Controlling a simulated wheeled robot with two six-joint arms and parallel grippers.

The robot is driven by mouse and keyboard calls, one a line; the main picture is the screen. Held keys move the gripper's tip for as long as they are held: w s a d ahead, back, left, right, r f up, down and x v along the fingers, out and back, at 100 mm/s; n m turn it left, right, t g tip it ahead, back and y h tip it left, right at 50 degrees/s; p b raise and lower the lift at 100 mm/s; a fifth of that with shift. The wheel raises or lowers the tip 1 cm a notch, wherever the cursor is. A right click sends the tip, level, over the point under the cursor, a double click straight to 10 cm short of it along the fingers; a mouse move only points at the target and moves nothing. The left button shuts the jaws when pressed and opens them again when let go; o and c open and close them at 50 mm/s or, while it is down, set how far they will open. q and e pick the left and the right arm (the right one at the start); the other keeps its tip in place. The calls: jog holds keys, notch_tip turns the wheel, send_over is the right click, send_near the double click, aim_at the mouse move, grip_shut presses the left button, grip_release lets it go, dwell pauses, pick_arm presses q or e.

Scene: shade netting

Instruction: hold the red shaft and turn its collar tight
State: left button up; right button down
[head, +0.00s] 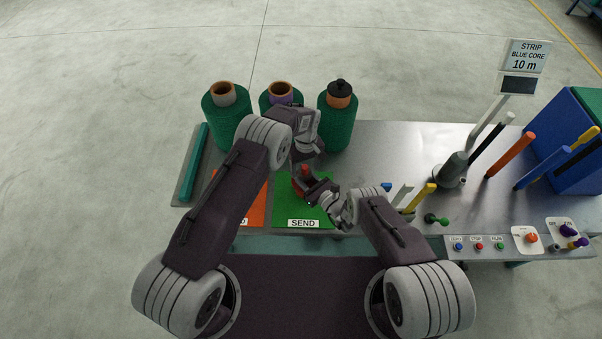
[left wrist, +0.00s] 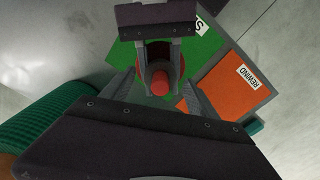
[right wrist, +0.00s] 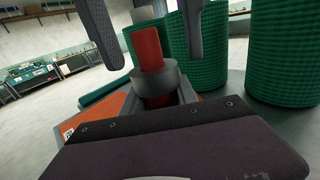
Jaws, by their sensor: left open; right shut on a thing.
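The red shaft (head: 304,171) stands above the green SEND mat (head: 290,213). It shows upright, slightly tilted, in the right wrist view (right wrist: 148,50) and end-on in the left wrist view (left wrist: 160,85). A grey collar (right wrist: 155,77) sits around it. My right gripper (head: 313,186) is shut on the shaft's lower part, below the collar; its fingers are partly hidden in the right wrist view. My left gripper (left wrist: 160,95) is open above, its fingers on either side of the red shaft with gaps. What lies beneath the right fingers is hard to see.
Green netting rolls (head: 337,122) stand behind the grippers. An orange REWIND mat (left wrist: 233,83) lies beside the green one. Coloured handles, control buttons (head: 479,246), a signpost (head: 489,118) and a blue-green box (head: 565,140) occupy the right. The table's back middle is clear.

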pick_arm(q)
jog(key=shift+n, duration=0.7)
pick_arm(e)
jog(key=shift+r, duration=0.1)
pick_arm(q)
jog(key=shift+f, duration=0.1)
